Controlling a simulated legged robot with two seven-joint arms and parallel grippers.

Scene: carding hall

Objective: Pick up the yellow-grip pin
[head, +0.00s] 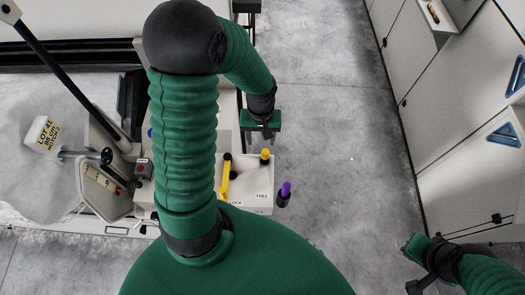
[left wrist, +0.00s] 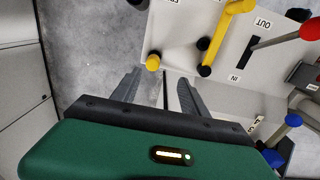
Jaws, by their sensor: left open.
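The yellow-grip pin (head: 265,154) stands in the pale panel near its far right edge, with its yellow grip up. In the left wrist view its round yellow top (left wrist: 153,62) shows just beyond and between the fingertips. My left gripper (head: 267,133) is just past the pin in the head view, above it, with its jaws apart. In the left wrist view the open fingers (left wrist: 160,76) have nothing between them. The pin's lower part is mostly hidden. My right gripper (head: 412,268) is at the lower right, far from the panel; its jaw opening is unclear.
A yellow lever (head: 224,180) with black ends stands left of the pin on the panel (head: 255,192). A purple-grip pin (head: 285,191) is at the panel's right edge. Red (left wrist: 310,29) and blue (left wrist: 293,120) knobs show in the wrist view. Floor (head: 330,130) on the right is clear.

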